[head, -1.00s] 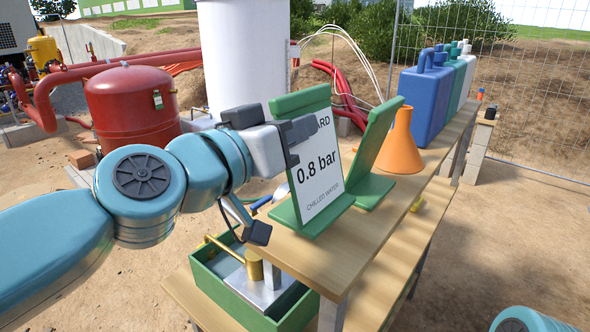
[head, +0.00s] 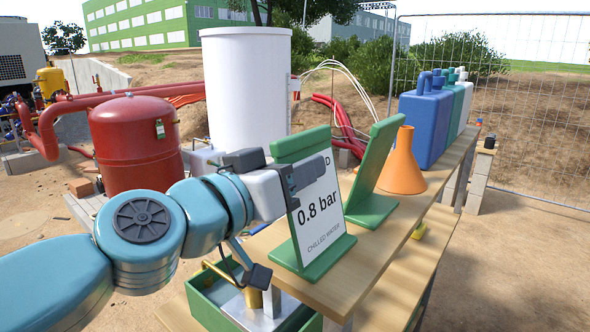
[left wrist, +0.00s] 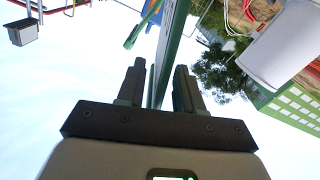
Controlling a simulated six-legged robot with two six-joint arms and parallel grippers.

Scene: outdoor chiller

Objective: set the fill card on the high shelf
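The fill card (head: 318,222), a white "0.8 bar" sheet on a green stand, is upright on the near end of the high wooden shelf (head: 351,279). Its base appears to rest on the wood. My left gripper (head: 305,182) is at the upper left part of the card, with one dark finger in front of the sheet hiding some lettering. In the left wrist view the fingers (left wrist: 158,90) are either side of the green board's edge (left wrist: 170,50), with gaps showing, so the gripper looks open around it. My right gripper is not in view.
A second green stand (head: 377,165) is close behind the card, then an orange funnel (head: 402,168) and blue container (head: 425,120). A green crate (head: 213,312) with brass fittings sits lower, below the shelf's near end. A red tank (head: 135,145) stands left.

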